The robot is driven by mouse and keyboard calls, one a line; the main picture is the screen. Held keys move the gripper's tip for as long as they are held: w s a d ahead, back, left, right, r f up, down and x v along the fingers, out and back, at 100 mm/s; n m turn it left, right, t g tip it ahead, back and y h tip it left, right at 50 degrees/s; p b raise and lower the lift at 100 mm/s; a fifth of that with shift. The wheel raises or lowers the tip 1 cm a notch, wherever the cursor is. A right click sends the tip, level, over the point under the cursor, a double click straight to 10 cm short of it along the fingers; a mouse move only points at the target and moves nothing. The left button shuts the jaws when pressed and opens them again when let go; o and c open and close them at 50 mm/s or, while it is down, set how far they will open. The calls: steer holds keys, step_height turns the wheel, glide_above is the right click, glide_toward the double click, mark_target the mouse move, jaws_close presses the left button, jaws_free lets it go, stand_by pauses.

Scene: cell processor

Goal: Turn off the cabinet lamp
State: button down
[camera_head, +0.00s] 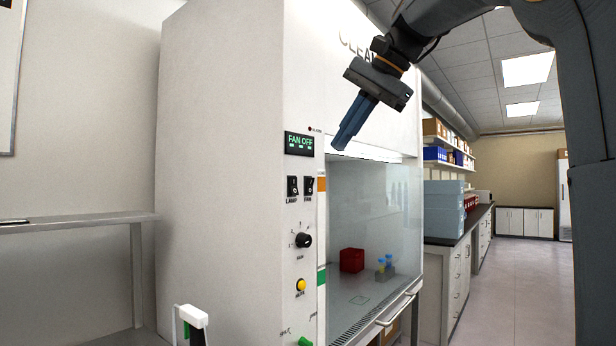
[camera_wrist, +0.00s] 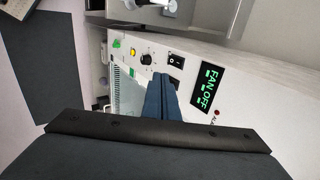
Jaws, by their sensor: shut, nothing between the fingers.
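The white cabinet (camera_head: 225,150) stands in the middle of the head view with a control panel on its front edge. The black lamp switch (camera_head: 292,187) sits below the FAN OFF display (camera_head: 299,144), left of the fan switch (camera_head: 308,187). A bright strip shows under the cabinet's hood. My gripper (camera_head: 340,147) is shut and empty, tilted down in front of the cabinet, up and right of the switches. In the wrist view its fingers (camera_wrist: 158,76) point toward the panel. The lamp switch (camera_wrist: 176,58) shows there clear of the fingers; the fan switch (camera_wrist: 176,86) is partly hidden by them.
Below the switches are a black knob (camera_head: 303,240), a yellow button (camera_head: 300,285) and a green knob (camera_head: 305,341). A glass sash (camera_head: 375,215) covers the bay, with a red box (camera_head: 352,260) inside. A shelf (camera_head: 75,223) is at left. Open floor (camera_head: 510,275) lies at right.

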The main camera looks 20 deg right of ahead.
steer(key=p, duration=0.1)
glide_toward(295, 195)
step_height(295, 195, down, 3)
steer(key=w+a+p, duration=0.1)
steer(key=w+f, duration=0.1)
steer(key=shift+w+a+f+p, duration=0.25)
steer(key=shift+w+a+p, duration=0.15)
steer(key=shift+a, duration=0.1)
